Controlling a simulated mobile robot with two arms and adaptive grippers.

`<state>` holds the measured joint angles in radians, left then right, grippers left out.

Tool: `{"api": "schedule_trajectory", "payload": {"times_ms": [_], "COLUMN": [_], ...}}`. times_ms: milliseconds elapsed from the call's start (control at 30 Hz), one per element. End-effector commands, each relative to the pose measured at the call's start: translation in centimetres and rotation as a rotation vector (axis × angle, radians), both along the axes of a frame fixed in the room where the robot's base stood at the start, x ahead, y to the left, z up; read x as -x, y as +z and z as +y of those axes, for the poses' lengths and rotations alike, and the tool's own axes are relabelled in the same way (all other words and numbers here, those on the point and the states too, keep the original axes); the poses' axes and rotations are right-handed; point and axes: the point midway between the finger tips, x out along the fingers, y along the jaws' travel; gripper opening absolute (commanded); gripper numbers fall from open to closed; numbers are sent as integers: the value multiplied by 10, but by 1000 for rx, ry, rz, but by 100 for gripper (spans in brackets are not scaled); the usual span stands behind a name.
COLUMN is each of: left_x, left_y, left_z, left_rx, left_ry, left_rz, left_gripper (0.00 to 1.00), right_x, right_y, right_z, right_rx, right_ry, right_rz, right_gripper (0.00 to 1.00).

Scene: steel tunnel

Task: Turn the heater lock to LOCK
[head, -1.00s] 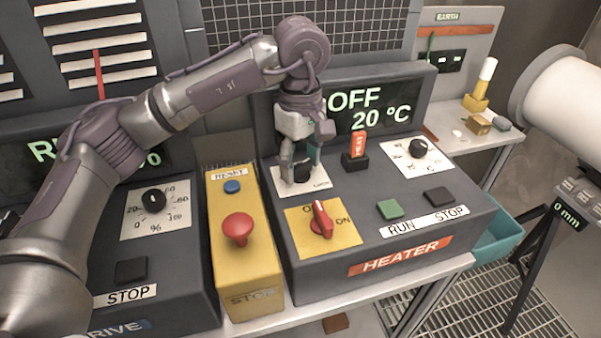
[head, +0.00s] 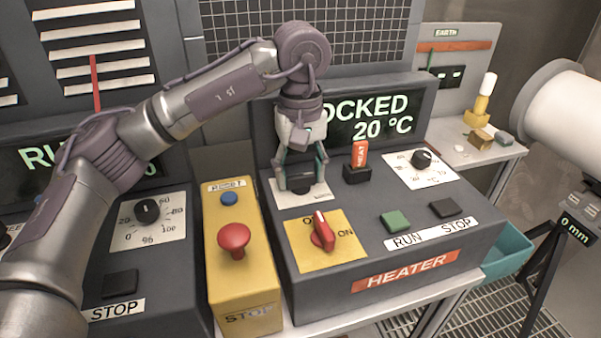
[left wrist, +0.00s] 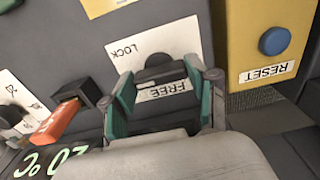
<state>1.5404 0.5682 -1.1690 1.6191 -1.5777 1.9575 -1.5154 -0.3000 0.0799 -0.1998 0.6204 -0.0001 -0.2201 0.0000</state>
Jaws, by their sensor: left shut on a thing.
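The heater lock is a black knob (head: 301,185) on a white plate (head: 288,198) at the back left of the heater panel. In the left wrist view the knob (left wrist: 160,73) sits between the LOCK and FREE labels, seen upside down. My left gripper (head: 302,180) points down with a finger on each side of the knob and is shut on it. The fingers hide part of the knob, and I cannot tell where its pointer aims. The heater display (head: 372,118) reads "OCKED", its first letter hidden by my gripper, and 20 °C. My right gripper is not in view.
An orange HEAT tag (head: 360,153) stands just right of the gripper. A red switch (head: 323,230) on a yellow plate is in front. A yellow box with a red stop button (head: 233,238) is at left. Green RUN (head: 396,221) and black STOP (head: 448,208) buttons are at right.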

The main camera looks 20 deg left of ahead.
Motion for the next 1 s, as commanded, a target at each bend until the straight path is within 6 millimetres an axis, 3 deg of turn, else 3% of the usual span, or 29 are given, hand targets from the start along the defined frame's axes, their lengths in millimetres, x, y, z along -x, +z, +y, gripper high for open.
{"api": "schedule_trajectory", "payload": {"times_ms": [333,367,500,833,1000], "left_x": [-1,-1,0,0,-1], "left_y": [2,2,2,2,20], "left_z": [0,0,0,0,-1], "left_rx": [2,2,1,0,1], "left_ry": [-5,-4,-4,-3,-3], "left_rz": [-5,-5,-4,-2,-6], "left_gripper": [23,61,83,83,83], "right_x": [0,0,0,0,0], "right_y": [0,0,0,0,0], "right_z": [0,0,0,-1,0], "right_rx": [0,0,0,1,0], "right_ry": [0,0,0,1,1], "right_rz": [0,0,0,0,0], "right_gripper": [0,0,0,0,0]}}
